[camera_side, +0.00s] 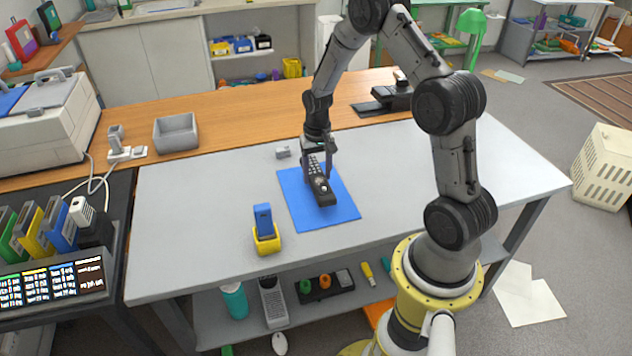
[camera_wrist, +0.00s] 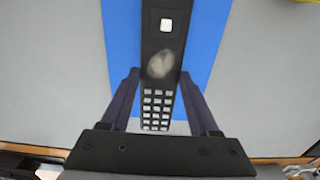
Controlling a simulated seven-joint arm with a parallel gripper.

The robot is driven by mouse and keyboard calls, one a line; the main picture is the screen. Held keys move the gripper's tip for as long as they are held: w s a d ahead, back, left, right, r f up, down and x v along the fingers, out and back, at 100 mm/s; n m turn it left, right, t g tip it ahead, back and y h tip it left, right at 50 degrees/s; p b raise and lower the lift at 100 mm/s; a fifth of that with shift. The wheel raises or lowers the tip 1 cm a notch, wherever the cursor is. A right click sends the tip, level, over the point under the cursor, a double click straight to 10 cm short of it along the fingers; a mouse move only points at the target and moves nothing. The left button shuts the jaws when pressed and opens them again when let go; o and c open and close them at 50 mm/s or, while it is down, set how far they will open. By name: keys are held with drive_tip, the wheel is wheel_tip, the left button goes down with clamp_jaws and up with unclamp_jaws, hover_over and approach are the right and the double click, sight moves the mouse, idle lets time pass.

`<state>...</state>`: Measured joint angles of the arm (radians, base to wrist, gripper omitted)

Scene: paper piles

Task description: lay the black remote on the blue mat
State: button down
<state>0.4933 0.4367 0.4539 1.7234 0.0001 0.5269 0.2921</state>
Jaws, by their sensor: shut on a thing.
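The black remote (camera_side: 320,186) is over the blue mat (camera_side: 343,210) in the side view. It has pale keys and a white button, and it also shows in the wrist view (camera_wrist: 154,80). My gripper (camera_side: 319,158) is shut on the remote near its keypad end, with one finger on each side in the wrist view (camera_wrist: 158,97). The mat (camera_wrist: 122,30) shows on both sides of the remote in the wrist view. I cannot tell whether the remote touches the mat or is held just above it.
A yellow holder (camera_side: 267,243) with a blue item in it stands front left of the mat. A grey bin (camera_side: 176,133) and a black device (camera_side: 385,100) stand farther back.

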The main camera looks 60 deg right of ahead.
sight(316, 175)
drive_tip(key=shift+w+d+f, duration=0.15)
drive_tip(key=shift+w+f, duration=0.15)
drive_tip(key=shift+f, duration=1.6)
drive_tip(key=shift+f, duration=0.15)
drive_tip(key=shift+c, duration=0.6)
unclamp_jaws()
